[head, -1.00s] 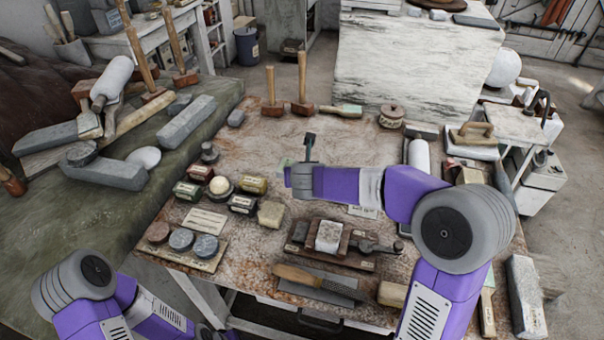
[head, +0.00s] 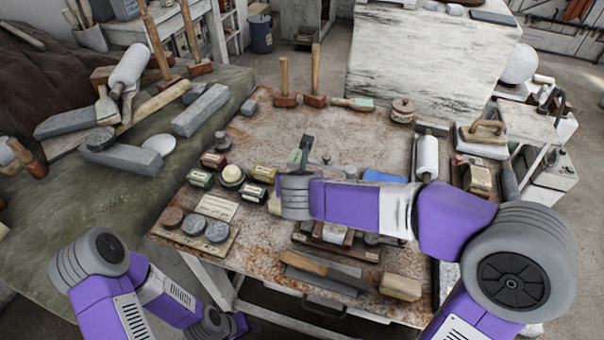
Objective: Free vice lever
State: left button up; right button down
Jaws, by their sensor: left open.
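A small wooden vice (head: 358,249) with a pale block (head: 334,234) in it sits near the front of the worktable. My right forearm hides its upper part. The grey lever end at its right (head: 383,239) is only partly seen below my arm. My right arm reaches in from the right across the table, over and behind the vice. Its dark gripper (head: 305,150) points away from me past the vice; its jaw gap is not clear. My left gripper (head: 238,324) is low at the bottom left, in front of the table edge, open and apart from the vice.
A flat-bladed tool with a wooden handle (head: 303,263) and a tan block (head: 401,285) lie in front of the vice. Round discs (head: 193,225) and small labelled boxes (head: 214,161) stand left. Mallets (head: 315,100) stand at the back. The table's middle back is fairly clear.

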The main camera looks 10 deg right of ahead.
aim_at(371, 239)
jog(key=k, duration=1)
